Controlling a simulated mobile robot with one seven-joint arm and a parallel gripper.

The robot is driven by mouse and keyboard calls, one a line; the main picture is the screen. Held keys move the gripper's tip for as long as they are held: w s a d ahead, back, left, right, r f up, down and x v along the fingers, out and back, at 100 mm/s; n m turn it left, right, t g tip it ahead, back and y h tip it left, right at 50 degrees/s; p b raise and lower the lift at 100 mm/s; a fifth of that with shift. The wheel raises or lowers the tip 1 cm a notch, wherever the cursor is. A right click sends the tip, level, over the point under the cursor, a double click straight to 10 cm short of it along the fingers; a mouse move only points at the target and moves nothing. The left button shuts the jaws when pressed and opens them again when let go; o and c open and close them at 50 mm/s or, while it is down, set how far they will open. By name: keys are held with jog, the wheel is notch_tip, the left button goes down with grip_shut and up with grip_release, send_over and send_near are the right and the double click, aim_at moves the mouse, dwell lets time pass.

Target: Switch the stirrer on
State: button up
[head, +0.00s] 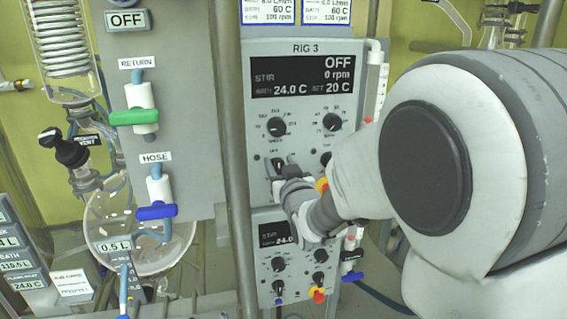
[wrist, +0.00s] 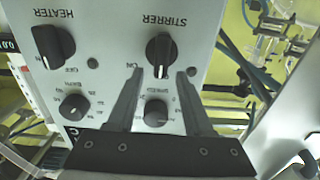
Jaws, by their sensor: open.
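The RIG 3 panel (head: 258,120) has a display (head: 305,76) reading OFF, 0 rpm. The black stirrer knob (wrist: 159,52) shows under its label in the wrist view, which sees the panel upside down. In the head view the stirrer knob (head: 278,163) is partly covered by my gripper (head: 283,181). In the wrist view my gripper (wrist: 162,72) is open and empty. Its fingertips lie either side of the knob's lower end in the picture; I cannot tell if they touch it.
The heater knob (wrist: 53,45) is left of the stirrer knob in the wrist view, with smaller dials below. A metal post (head: 236,150) stands left of the panel. Beyond it are a valve board (head: 115,70) and a glass flask (head: 100,225). A second panel (head: 268,265) is below.

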grip_shut()
jog(key=shift+f+b, duration=0.15)
jog(key=shift+b, duration=0.25)
jog(key=m+b, duration=0.1)
jog(key=b, duration=0.1)
jog(key=m+b, duration=0.1)
jog(key=b, duration=0.1)
jog(key=shift+d+f+m, duration=0.25)
jog(key=shift+d+m, duration=0.05)
jog(key=shift+d, duration=0.05)
jog(key=m+b, duration=0.1)
jog(key=b, duration=0.1)
jog(key=m+b, duration=0.2)
jog(key=b, duration=0.1)
jog(key=shift+w+d+f+m, duration=0.15)
jog(key=shift+d+m, duration=0.15)
jog(key=shift+d, duration=0.05)
jog(key=m+b, duration=0.3)
jog(key=shift+d+f, duration=0.1)
jog(key=shift+d, duration=0.1)
jog(key=shift+w+d+m+b, duration=0.1)
jog(key=shift+d+m+b, duration=0.05)
jog(key=shift+m+b, duration=1.1)
jog(key=shift+m, duration=0.25)
